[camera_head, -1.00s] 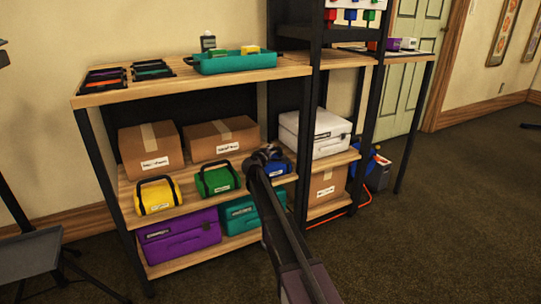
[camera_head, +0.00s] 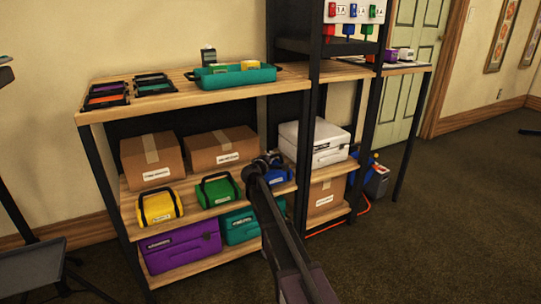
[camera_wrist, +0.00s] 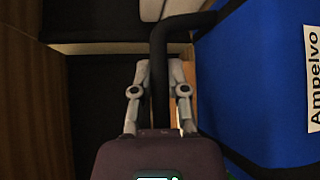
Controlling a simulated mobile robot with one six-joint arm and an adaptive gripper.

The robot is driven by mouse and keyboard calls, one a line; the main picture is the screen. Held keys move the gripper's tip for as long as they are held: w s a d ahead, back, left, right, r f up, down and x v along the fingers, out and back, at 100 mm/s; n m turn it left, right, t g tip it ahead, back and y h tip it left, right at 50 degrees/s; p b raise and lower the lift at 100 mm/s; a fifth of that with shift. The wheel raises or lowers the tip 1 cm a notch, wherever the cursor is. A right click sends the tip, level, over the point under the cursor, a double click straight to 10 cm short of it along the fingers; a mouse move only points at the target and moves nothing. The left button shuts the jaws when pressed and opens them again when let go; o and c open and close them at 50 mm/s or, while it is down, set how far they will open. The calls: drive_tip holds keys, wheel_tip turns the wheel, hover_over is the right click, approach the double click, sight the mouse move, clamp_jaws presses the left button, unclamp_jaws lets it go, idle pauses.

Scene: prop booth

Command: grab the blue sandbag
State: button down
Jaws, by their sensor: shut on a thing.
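The blue sandbag (camera_head: 281,176) sits on the middle shelf (camera_head: 195,217), right of the green sandbag (camera_head: 217,190), and is partly hidden behind my arm. In the wrist view its blue side (camera_wrist: 250,85) fills the right, with a white label reading "Ampelvo". Its black handle (camera_wrist: 159,60) runs between my fingers. My gripper (camera_head: 266,162) is at the bag; in the wrist view my gripper (camera_wrist: 160,78) is shut on the handle. I cannot tell whether the bag is lifted off the shelf.
A yellow sandbag (camera_head: 160,206) is at the left of the same shelf. Cardboard boxes (camera_head: 152,160) stand behind. Purple (camera_head: 180,247) and teal (camera_head: 238,227) cases are below. A black post (camera_head: 305,160) and a white case (camera_head: 314,146) are right of the bag. Open floor lies in front.

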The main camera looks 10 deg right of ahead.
drive_tip(key=s+a+r+p, duration=0.1)
drive_tip(key=s, duration=1.2)
drive_tip(key=shift+a+r, duration=0.15)
drive_tip(key=shift+a, duration=0.15)
drive_tip(key=shift+s, duration=0.1)
drive_tip(key=shift+r, duration=0.15)
